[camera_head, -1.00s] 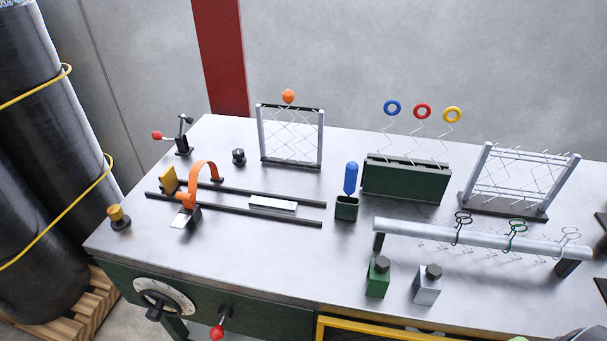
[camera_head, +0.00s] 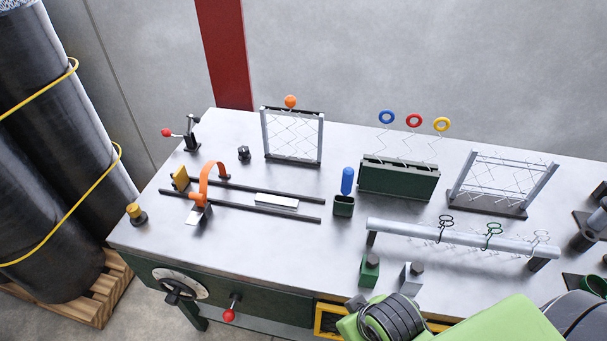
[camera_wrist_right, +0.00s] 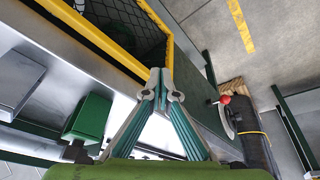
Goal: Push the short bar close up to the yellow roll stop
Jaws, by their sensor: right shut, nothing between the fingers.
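The short bar (camera_head: 277,201) is a pale flat bar lying between two dark rails (camera_head: 262,211) on the bench. The yellow roll stop (camera_head: 180,178) is an upright yellow plate at the rails' left end. A clear gap separates it from the bar, and an orange arch (camera_head: 203,184) stands just right of the stop. My right gripper (camera_wrist_right: 163,84) is shut and empty in the right wrist view, near the bench's front edge and away from the bar. In the head view its green arm shows at lower right, but I cannot make out the fingers. My left gripper is out of view.
A blue-handled tool in a green holder (camera_head: 343,205) stands right of the rails. Green (camera_head: 369,271) and grey (camera_head: 411,279) blocks and a long raised tube (camera_head: 464,238) lie nearer my right arm. A yellow knob (camera_head: 135,213) is at the left. The bench before the rails is clear.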

